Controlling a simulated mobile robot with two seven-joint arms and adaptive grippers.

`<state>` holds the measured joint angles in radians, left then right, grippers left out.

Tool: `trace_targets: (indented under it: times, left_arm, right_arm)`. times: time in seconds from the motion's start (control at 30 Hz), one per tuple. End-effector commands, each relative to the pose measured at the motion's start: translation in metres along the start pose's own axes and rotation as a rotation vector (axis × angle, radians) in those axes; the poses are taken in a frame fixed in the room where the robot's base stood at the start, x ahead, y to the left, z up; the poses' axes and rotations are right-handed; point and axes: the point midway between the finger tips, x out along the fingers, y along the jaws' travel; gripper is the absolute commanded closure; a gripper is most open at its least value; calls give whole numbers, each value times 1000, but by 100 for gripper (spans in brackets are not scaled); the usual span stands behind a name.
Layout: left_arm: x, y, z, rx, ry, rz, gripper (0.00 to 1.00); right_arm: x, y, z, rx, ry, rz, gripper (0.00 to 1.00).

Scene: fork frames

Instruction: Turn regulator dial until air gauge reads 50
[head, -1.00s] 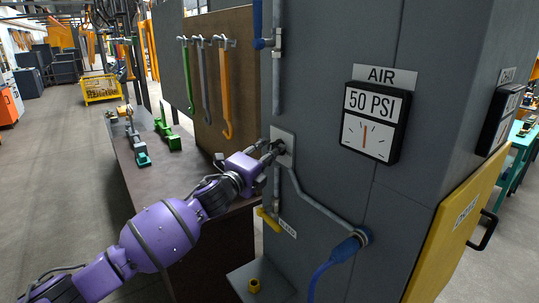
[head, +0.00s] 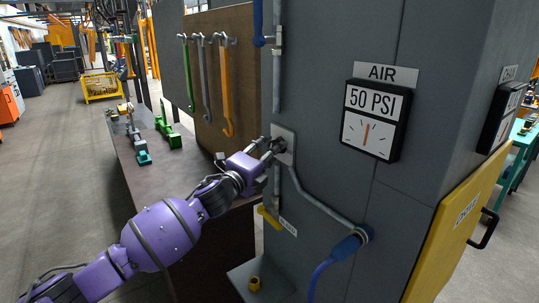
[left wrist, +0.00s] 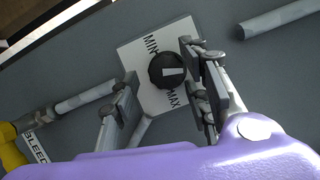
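The air gauge (head: 371,119) on the grey cabinet reads 50 PSI, with its red needle pointing nearly straight up. The regulator dial (left wrist: 166,71) is a round black knob with a pale bar mark, on a light plate marked MIN and MAX. In the head view the dial (head: 279,146) is partly hidden by my left gripper (head: 268,149). In the left wrist view the fingers of my left gripper (left wrist: 156,66) are spread apart around the dial. The right finger is close beside it; a gap shows on the left. I cannot tell whether either touches. My right gripper is not in view.
A grey pipe (head: 318,207) runs from the plate down to a blue hose (head: 334,256). A yellow bleed valve (head: 268,217) sits below the dial. Wrenches (head: 226,95) hang on a brown board behind. A yellow panel (head: 455,235) stands at right.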

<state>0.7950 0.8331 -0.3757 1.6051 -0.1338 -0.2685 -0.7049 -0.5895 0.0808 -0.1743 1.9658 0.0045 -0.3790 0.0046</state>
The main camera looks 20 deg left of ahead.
Motion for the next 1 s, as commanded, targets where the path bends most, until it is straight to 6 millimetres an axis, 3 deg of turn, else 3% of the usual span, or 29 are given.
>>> trace_targets:
  times: [0.23, 0.5, 0.7, 1.0]
  left_arm:
    - [-18, 0, 1, 2, -1, 0, 57]
    - [-76, 1, 0, 2, 0, 2, 57]
    - [-108, 1, -1, 0, 1, 2, 57]
    - [-121, 0, -1, 1, 1, 0, 57]
  right_arm:
    - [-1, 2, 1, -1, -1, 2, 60]
    - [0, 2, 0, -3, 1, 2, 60]
    - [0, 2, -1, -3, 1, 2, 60]
    - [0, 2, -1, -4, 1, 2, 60]
